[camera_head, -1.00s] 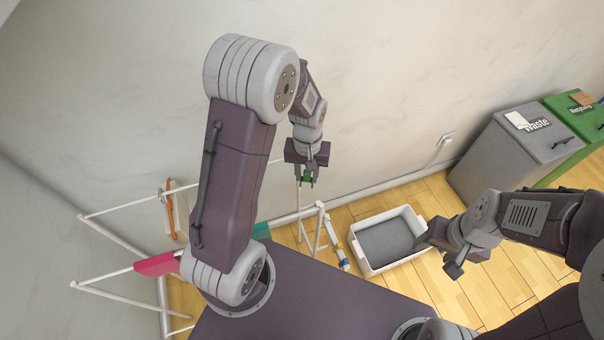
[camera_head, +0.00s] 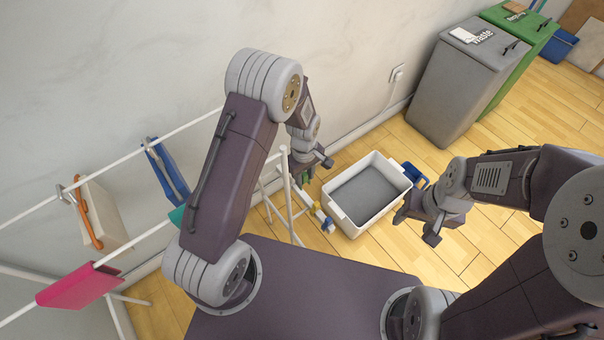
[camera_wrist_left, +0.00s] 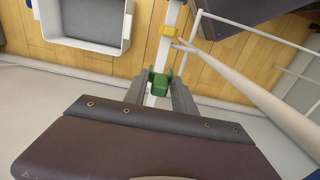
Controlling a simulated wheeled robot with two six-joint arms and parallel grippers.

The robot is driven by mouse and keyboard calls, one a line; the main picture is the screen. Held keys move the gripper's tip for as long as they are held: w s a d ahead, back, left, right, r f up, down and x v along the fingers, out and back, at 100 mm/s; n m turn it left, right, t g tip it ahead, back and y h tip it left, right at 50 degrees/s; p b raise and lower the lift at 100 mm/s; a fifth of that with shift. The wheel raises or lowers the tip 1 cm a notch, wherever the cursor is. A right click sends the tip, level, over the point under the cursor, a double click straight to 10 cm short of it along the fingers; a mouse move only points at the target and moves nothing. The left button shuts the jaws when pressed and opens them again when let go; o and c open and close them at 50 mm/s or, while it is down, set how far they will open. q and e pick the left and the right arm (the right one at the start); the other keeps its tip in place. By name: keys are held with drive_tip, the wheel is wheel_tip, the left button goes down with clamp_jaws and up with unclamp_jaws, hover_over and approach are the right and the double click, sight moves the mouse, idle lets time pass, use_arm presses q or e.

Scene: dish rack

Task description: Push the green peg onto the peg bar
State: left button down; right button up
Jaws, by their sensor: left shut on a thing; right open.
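The green peg (camera_wrist_left: 159,84) sits between the fingers of my left gripper (camera_wrist_left: 159,92) in the left wrist view, over the white peg bar (camera_wrist_left: 166,52). Whether its jaws straddle the bar cannot be told. A yellow peg (camera_wrist_left: 167,30) and a blue peg, partly cut off at the top edge, are further along the bar. My right gripper (camera_head: 416,226) is open and empty, right of the white tub.
The white tub (camera_head: 343,215) stands on the wooden floor beside the bar. The white drying rack (camera_head: 283,185) carries a pink cloth (camera_head: 80,288), a blue cloth (camera_head: 168,172) and a beige bag (camera_head: 100,218). A grey waste bin (camera_head: 455,95) and a green bin stand at the back right.

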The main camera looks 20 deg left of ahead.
use_arm(q)
drive_tip(key=shift+r, duration=0.1)
drive_tip(key=shift+f+b, duration=1.15)
drive_tip(key=shift+f, duration=1.2)
